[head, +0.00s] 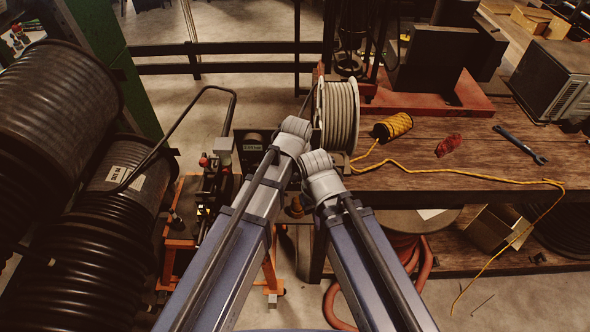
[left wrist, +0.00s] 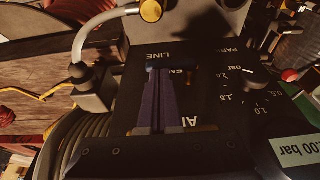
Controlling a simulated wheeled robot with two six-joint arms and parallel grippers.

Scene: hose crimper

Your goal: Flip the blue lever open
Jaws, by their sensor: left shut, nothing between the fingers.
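The hose crimper (head: 215,185) stands left of the wooden bench in the head view, partly behind my left arm. My left gripper (left wrist: 158,70) is shut and empty in front of this panel, near the word LINE. I cannot tell whether it touches the panel. I cannot make out a blue lever clearly; a small bluish patch shows at the fingertips. Both grippers are hidden by my arms in the head view.
A white hose reel (head: 338,115) stands at the edge of the bench (head: 450,175). Large black hose reels (head: 60,95) fill the left side.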

